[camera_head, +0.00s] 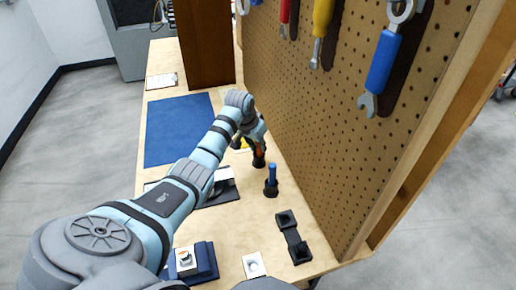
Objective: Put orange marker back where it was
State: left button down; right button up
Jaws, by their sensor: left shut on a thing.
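The orange marker (258,149) is upright near the pegboard, at the hand of my left arm. My left gripper (257,142) is shut on it. A small black holder (259,162) shows directly below the marker; I cannot tell whether the marker's lower end is inside it or just above. A blue marker (272,172) stands upright in a similar black holder (271,188), nearer the camera. My gripper and wrist partly hide the orange marker. My right gripper is not in view.
The pegboard (330,120) with hanging tools rises close on the right. A blue mat (178,128) lies farther back on the wooden table. A black two-socket piece (293,238), a white card (254,265) and a blue block (206,262) lie near the front. A yellow item shows behind my wrist.

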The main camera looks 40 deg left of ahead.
pick_arm(q)
jog(key=shift+f, duration=0.35)
jog(key=c, duration=1.5)
grip_release()
jog(key=shift+r, duration=0.1)
jog(key=p+v, duration=0.3)
jog(key=v, duration=0.9)
jog(key=shift+w, duration=0.1)
